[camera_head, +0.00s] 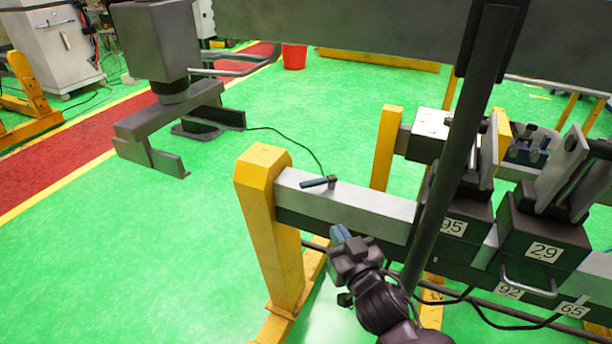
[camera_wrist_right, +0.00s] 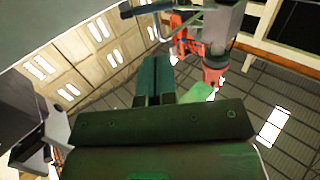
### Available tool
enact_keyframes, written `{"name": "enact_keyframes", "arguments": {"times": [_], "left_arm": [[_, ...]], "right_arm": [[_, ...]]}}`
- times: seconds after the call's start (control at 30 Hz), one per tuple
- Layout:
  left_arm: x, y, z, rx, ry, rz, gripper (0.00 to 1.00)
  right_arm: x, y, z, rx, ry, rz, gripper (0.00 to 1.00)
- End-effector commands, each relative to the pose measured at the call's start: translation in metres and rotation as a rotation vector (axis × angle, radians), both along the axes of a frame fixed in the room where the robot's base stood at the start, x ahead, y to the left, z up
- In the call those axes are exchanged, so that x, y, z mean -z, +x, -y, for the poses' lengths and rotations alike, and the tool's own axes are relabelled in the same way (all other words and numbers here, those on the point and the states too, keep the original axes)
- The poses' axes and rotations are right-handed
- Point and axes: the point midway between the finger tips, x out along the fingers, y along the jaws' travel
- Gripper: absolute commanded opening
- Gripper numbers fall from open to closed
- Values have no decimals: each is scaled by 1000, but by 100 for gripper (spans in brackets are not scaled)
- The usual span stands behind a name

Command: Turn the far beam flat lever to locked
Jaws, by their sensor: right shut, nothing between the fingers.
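My right gripper (camera_head: 340,233) is in front of and below the lever, close to the beam's front face. Its blue fingers are shut and empty. The fingers also show in the right wrist view (camera_wrist_right: 154,78); a dark bar (camera_wrist_right: 148,8) at the top there may be the lever. My left gripper is not in view.
A yellow post (camera_head: 268,210) holds the beam's left end. Dark numbered blocks (camera_head: 545,245) with metal fittings and cables crowd the beam to the right. A dark slanted pole (camera_head: 450,150) stands right of my right gripper.

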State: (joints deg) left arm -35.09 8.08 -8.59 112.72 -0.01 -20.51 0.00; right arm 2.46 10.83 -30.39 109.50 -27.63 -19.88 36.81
Motion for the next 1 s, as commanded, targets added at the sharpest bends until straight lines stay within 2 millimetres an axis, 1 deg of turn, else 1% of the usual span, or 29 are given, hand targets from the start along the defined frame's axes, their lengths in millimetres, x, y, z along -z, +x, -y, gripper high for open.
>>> {"name": "enact_keyframes", "arguments": {"times": [0.13,0.27,0.7,0.9,1.0], "left_arm": [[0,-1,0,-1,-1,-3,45],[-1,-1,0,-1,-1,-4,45],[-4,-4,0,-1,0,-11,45],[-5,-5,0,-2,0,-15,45],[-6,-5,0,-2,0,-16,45]], "right_arm": [[0,6,-3,-1,2,-1,0],[-1,20,-9,-2,2,1,0],[-2,89,-37,-1,1,1,0],[-2,113,-47,-1,1,1,0],[-1,122,-49,0,2,-1,0]]}}
